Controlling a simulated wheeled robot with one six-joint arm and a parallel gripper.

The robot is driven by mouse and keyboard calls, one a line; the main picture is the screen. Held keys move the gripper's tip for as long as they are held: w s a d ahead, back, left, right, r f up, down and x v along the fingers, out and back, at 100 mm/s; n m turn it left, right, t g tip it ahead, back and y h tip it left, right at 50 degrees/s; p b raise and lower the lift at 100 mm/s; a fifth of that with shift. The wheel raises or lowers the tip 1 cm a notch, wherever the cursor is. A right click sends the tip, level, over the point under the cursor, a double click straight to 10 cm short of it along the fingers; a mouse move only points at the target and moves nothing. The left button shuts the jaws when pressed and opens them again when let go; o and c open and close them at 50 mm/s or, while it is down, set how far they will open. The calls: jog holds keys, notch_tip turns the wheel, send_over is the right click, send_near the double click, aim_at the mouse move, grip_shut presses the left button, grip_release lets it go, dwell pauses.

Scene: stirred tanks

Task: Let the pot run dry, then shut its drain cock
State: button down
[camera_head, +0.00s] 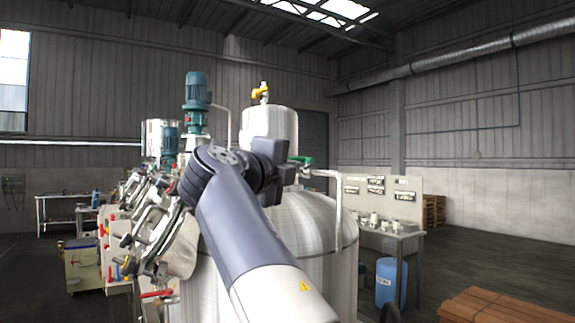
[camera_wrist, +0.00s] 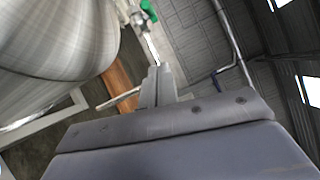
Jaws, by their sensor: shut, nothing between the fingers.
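A large steel tank (camera_head: 315,230) stands behind my arm, and its curved steel wall (camera_wrist: 60,35) fills the upper left of the wrist view. A smaller steel vessel (camera_head: 268,123) with a yellow-handled valve (camera_head: 261,93) rises behind it. A green-handled valve (camera_head: 303,160) sits on pipework just right of my gripper; a green handle (camera_wrist: 148,10) also shows at the wrist view's top. A red-handled cock (camera_head: 157,294) is low at left. I cannot tell which is the pot's drain cock, nor any liquid level. My gripper (camera_wrist: 158,75) is shut, empty and apart from the green handle.
Blue-green motors (camera_head: 196,90) and crowded steel fittings stand left of my arm. A bench (camera_head: 400,232) with small parts, a blue drum (camera_head: 386,282) and a wooden stack (camera_head: 500,306) stand at right. Open floor (camera_head: 470,262) lies between the bench and the right wall.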

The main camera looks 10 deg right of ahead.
jog(key=w+d+r+p, duration=0.1)
jog(key=w+d+p, duration=0.1)
jog(key=w+p, duration=0.4)
jog(key=shift+w+d+p, duration=0.3)
jog(key=shift+w+p, duration=0.05)
jog(key=shift+w, duration=1.25)
jog(key=shift+a+b, duration=0.15)
jog(key=shift+b, duration=0.15)
